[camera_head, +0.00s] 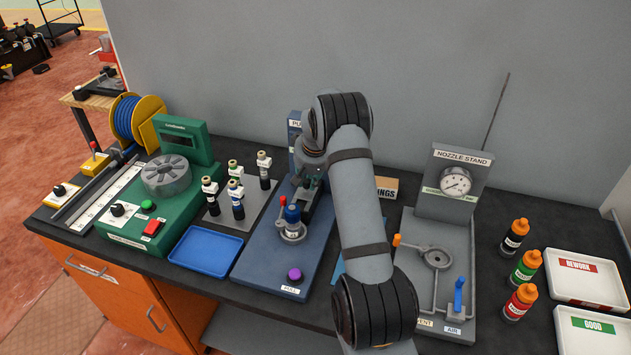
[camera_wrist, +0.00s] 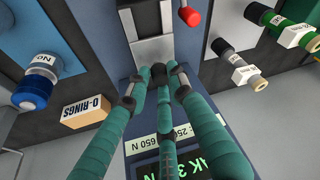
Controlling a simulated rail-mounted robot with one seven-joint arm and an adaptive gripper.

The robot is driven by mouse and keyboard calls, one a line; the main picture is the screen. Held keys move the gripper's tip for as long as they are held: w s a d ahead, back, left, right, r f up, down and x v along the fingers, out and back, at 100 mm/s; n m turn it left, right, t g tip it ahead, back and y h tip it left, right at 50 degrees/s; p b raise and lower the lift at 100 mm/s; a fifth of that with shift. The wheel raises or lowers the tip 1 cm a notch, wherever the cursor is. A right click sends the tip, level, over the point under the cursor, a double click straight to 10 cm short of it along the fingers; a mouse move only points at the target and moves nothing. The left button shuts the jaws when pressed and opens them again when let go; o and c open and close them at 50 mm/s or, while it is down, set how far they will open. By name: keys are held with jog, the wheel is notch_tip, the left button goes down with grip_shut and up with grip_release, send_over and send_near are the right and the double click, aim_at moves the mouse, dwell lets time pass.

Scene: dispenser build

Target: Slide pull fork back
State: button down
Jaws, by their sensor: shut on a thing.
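The pull station is a blue plate (camera_head: 262,245) with a tall blue back post (camera_head: 294,128). A small blue-topped bottle (camera_head: 293,215) stands in a round holder on the plate, beside a red-tipped lever (camera_head: 282,203). My gripper (camera_wrist: 170,82) has teal fingers that close together at a small dark knob (camera_wrist: 171,67) by a grey metal slide block (camera_wrist: 152,52), which I take to be the pull fork. The fingers hide most of the knob. In the head view my gripper (camera_head: 312,180) is partly hidden by my arm, behind the bottle.
A purple PULL button (camera_head: 294,274) is at the plate's front. A blue tray (camera_head: 205,251) and a rack of small bottles (camera_head: 236,200) stand left. The nozzle stand (camera_head: 452,185) is right, beyond my arm. An O-RINGS sign (camera_wrist: 87,110) and a lit force display (camera_wrist: 178,168) show in the wrist view.

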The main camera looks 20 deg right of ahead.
aim_at(311, 200)
jog(key=shift+w+a+r, duration=0.1)
jog(key=shift+w+r, duration=0.3)
jog(key=c, duration=1.9)
grip_release()
jog(key=o, duration=0.3)
jog(key=shift+f, duration=0.25)
jog(key=shift+o, duration=0.2)
jog(key=v, duration=1.2)
jog(key=shift+f, duration=0.15)
